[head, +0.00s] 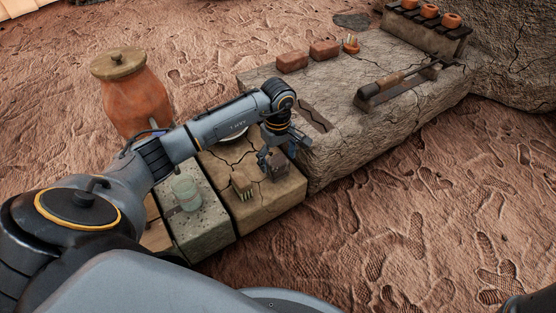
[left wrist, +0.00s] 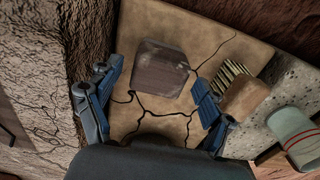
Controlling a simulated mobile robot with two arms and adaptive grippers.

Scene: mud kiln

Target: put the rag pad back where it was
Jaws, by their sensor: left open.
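A dark grey-brown block-like pad, which looks like the rag pad (head: 278,168), lies on the low tan cracked block (head: 262,208). In the left wrist view the pad (left wrist: 158,68) lies flat on the tan surface, beyond and between the spread fingertips. My left gripper (head: 273,154) is over the pad in the head view, pointing down. In the left wrist view my left gripper (left wrist: 152,98) is open, with nothing between its fingers. In the head view the fingers partly hide the pad.
A bristle brush (head: 242,186) lies beside the pad, near the right finger in the left wrist view. A pale green cup (head: 187,193) stands on the grey block. A clay jar (head: 133,90) stands behind my arm. The higher stone slab (head: 345,135) rises right of the pad.

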